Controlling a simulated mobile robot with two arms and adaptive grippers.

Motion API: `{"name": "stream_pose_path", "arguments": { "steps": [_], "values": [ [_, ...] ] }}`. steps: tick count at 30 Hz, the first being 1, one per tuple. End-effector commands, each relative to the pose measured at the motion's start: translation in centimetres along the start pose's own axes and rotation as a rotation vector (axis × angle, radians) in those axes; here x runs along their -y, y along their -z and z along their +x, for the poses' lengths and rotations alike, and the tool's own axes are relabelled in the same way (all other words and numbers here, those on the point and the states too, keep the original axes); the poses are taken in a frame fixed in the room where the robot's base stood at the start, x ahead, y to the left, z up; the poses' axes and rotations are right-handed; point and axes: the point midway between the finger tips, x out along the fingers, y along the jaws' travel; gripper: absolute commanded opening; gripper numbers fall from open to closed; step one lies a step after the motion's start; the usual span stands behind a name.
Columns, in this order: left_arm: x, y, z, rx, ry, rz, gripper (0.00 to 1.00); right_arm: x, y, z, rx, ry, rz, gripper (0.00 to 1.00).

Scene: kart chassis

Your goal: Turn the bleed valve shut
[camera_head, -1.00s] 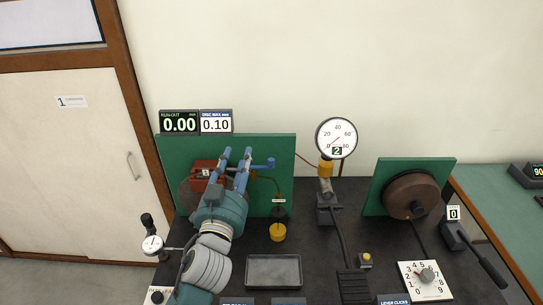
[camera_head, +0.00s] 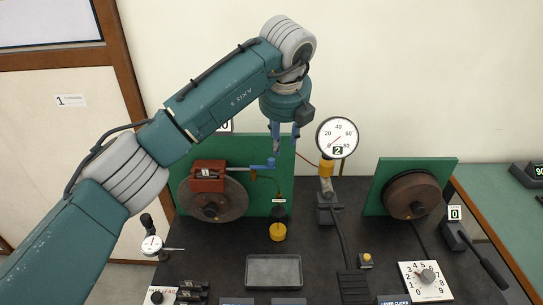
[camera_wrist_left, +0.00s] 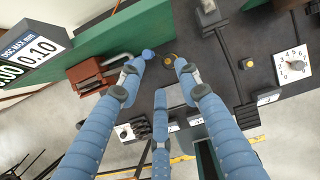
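The bleed valve (camera_head: 268,164) is a small blue fitting with a short handle, beside the red caliper (camera_head: 207,176) marked 1, in front of the green board. In the left wrist view the blue valve (camera_wrist_left: 148,54) shows between the spread fingertips, nearer the left finger. My left gripper (camera_head: 284,142) points down above the valve, with its blue fingers apart and nothing held. It also shows in the left wrist view (camera_wrist_left: 158,72). Contact with the valve cannot be made out. My right gripper is not in view.
The green board (camera_head: 282,184) stands behind the caliper and disc (camera_head: 226,200). A yellow-based bottle (camera_head: 278,231) stands below the valve. A gauge (camera_head: 337,136) on a post is to the right.

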Motion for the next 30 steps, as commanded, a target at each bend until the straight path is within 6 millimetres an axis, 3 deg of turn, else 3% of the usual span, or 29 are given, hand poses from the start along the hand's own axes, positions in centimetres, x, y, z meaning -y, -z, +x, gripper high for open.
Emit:
{"name": "stream_pose_path", "arguments": {
  "steps": [5,21,30],
  "values": [
    [-1.8,-1.0,-0.2,0.02,-0.069,-0.029,0.34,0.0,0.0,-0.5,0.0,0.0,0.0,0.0],
    [-2.2,-1.0,8.7,0.017,-0.063,-0.026,0.34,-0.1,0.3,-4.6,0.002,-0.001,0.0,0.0],
    [-2.2,-1.0,10.0,0.021,-0.062,-0.024,0.34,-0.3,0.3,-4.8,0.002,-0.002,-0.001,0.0]
  ]
}}
